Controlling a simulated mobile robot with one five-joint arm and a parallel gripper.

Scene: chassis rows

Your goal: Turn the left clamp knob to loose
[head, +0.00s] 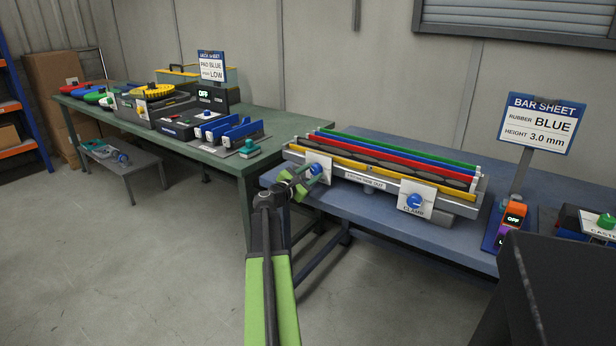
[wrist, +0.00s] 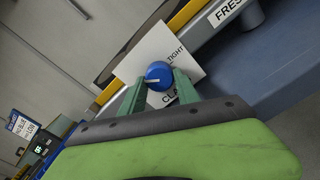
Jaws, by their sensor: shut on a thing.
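The left clamp knob (head: 316,168) is a blue round knob on a white plate (head: 320,160) at the left end of the bar fixture (head: 380,170). In the wrist view the knob (wrist: 159,74) has a pale pointer line, and its plate (wrist: 185,50) reads "TIGHT" at the right and part of "CLAMP" below. The wrist view is rolled, and any loose mark is hidden or too small to read. My gripper (head: 308,174) has green fingers, one on each side of the knob, shut on it; they also show in the wrist view (wrist: 158,84).
A second blue knob (head: 414,201) sits on the right clamp plate. The fixture stands on a blue table (head: 510,238) with red, blue, green and yellow bars on it. The bar sheet sign (head: 541,122) stands to the right. A green table (head: 215,140) is at the left. Open floor lies in front.

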